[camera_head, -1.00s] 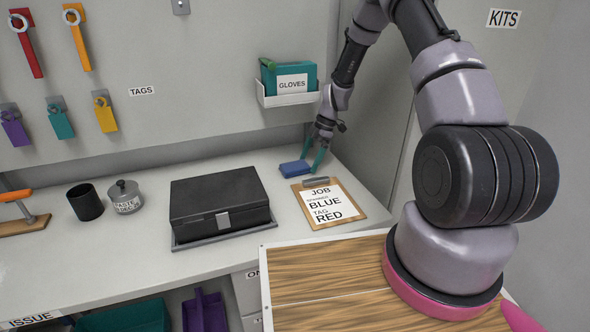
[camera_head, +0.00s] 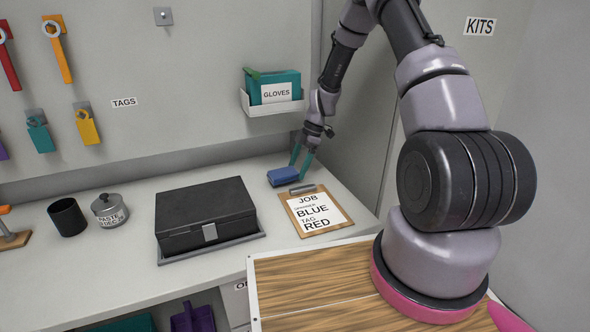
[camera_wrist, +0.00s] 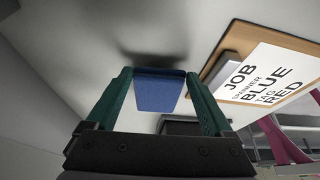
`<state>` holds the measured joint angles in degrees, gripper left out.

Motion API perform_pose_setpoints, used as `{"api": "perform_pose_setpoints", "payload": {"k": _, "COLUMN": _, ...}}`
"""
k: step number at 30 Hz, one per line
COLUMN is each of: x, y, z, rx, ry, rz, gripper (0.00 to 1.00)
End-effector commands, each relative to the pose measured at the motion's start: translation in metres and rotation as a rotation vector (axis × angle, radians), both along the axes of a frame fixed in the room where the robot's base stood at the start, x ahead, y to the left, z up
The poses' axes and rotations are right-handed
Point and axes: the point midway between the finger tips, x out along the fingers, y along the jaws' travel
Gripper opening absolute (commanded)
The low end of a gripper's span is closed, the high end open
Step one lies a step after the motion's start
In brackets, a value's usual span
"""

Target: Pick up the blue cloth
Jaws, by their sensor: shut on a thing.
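The blue cloth (camera_head: 283,176) is a small folded block at the back right of the grey counter, just behind the clipboard. My gripper (camera_head: 300,166) has its teal fingers at the cloth and is shut on it. In the wrist view the cloth (camera_wrist: 158,90) sits between the two green fingers of my gripper (camera_wrist: 159,88). A dark shadow lies on the counter beyond it. I cannot tell clearly whether the cloth is off the counter.
The clipboard (camera_head: 313,211) with the job sheet lies close in front of the cloth. A black case (camera_head: 207,215) stands to the left. A gloves box (camera_head: 272,88) sits in a wall holder above. A wooden board (camera_head: 315,285) is in front.

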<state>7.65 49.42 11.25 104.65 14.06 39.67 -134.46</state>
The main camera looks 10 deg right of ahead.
Motion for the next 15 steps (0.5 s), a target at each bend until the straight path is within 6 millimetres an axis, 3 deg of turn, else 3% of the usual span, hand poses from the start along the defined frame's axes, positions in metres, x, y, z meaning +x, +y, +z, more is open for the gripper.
{"api": "perform_pose_setpoints", "payload": {"k": 15, "x": -0.095, "y": -0.019, "z": 0.05, "rx": 0.0, "ry": 0.0, "rz": 0.0, "gripper": 0.34}}
